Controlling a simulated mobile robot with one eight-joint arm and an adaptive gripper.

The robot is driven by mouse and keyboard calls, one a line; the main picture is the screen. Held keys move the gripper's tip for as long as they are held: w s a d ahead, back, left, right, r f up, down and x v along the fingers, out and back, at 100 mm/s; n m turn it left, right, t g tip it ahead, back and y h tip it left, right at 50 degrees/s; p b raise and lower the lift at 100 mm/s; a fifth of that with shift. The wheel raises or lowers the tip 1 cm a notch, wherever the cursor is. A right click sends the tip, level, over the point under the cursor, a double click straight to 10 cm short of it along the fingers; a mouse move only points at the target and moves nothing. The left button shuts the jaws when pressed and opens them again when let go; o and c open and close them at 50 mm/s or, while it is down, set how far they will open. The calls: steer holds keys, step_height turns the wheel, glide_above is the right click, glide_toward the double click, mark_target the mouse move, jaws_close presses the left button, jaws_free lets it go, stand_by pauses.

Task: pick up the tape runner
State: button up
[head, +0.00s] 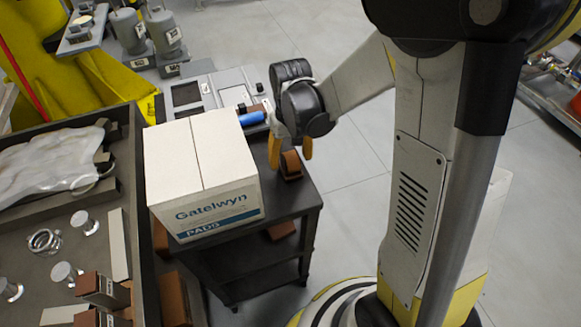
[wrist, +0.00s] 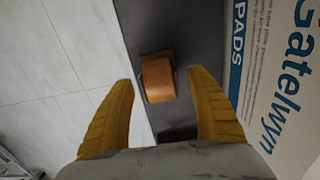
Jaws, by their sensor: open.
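The tape runner, which looks like a brown-orange roll in a dark brown holder, sits on the dark top of a small cart (head: 292,208). It shows in the head view (head: 291,166) near the cart's right edge, and in the wrist view (wrist: 158,80) just beyond and between the fingertips. My gripper (head: 290,158) is open, pointing down over it, with one yellow finger to each side. It also shows in the wrist view (wrist: 160,77), with nothing between the fingers. I cannot tell the exact height gap.
A white Gatelwyn pads box (head: 200,175) stands close on the left, also tall beside the right finger in the wrist view (wrist: 288,90). A blue cylinder (head: 251,118) and grey device (head: 203,95) lie behind. Bare floor (head: 345,190) is right of the cart.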

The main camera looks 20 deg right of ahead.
mark_target(291, 155)
steer(key=shift+r, duration=0.1)
steer(key=c, duration=1.4)
steer(key=shift+c, duration=0.2)
steer(key=shift+r+p, duration=0.4)
steer(key=shift+r, duration=0.3)
step_height(291, 155, up, 3)
steer(key=shift+f+p, duration=0.1)
steer(key=shift+p, duration=0.65)
steer(key=s+d+r+p, duration=0.1)
steer(key=d+r, duration=0.1)
steer(key=d, duration=0.1)
steer(key=s+d+r+p, duration=0.1)
steer(key=d+r, duration=0.1)
steer(key=d, duration=0.2)
steer(key=s+d+r+p, duration=0.1)
steer(key=d+r, duration=0.1)
steer(key=d, duration=0.2)
steer(key=shift+s+d+r, duration=0.1)
steer(key=shift+s+r, duration=0.1)
steer(key=shift+r, duration=0.2)
steer(key=o, duration=0.7)
steer(key=c, duration=0.4)
